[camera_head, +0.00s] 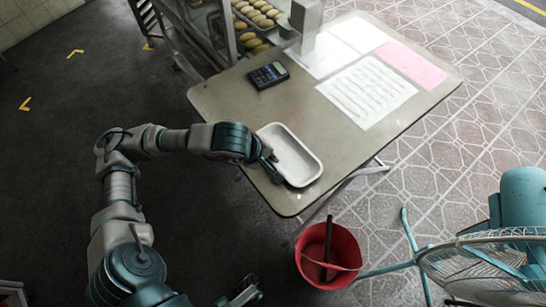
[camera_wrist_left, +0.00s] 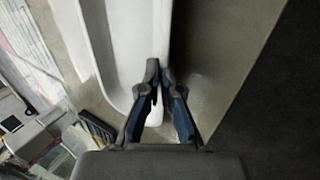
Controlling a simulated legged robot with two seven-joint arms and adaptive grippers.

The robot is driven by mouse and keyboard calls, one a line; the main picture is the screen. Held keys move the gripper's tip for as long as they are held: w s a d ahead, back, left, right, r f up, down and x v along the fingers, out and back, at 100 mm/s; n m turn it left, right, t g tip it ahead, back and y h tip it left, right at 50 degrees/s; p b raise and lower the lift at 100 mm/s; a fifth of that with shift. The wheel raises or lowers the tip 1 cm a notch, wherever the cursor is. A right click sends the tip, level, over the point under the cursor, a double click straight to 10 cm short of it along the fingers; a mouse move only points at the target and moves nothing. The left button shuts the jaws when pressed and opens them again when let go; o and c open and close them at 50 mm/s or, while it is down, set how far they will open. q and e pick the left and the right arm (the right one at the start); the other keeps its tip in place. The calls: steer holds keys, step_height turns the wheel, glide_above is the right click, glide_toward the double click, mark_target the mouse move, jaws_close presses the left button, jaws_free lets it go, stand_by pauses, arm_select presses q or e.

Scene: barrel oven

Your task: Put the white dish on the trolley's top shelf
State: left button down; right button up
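The white dish (camera_head: 291,155) is a shallow rectangular tray with rounded corners, at the near left edge of the grey table. My left gripper (camera_head: 271,168) is at the dish's left side. In the left wrist view, its fingertips (camera_wrist_left: 159,72) are close together with the dish's rim between them, one finger inside the dish (camera_wrist_left: 128,45) and one outside. Whether the dish is lifted off the table is hard to tell. What seems to be my right gripper (camera_head: 246,291) shows dark at the bottom edge, far from the dish. No trolley can be identified with certainty.
The table (camera_head: 225,95) carries a calculator (camera_head: 268,75), printed sheets (camera_head: 367,91) and a pink sheet (camera_head: 411,64). A metal-framed case with rolls (camera_head: 256,13) stands behind. A red bucket (camera_head: 328,256) and a fan (camera_head: 490,262) stand at right. Dark floor at left is mostly clear.

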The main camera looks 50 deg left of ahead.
arm_select(q)
steer(key=shift+s+f, duration=0.1)
steer(key=shift+f, duration=0.05)
steer(key=c, duration=1.3)
jaws_free()
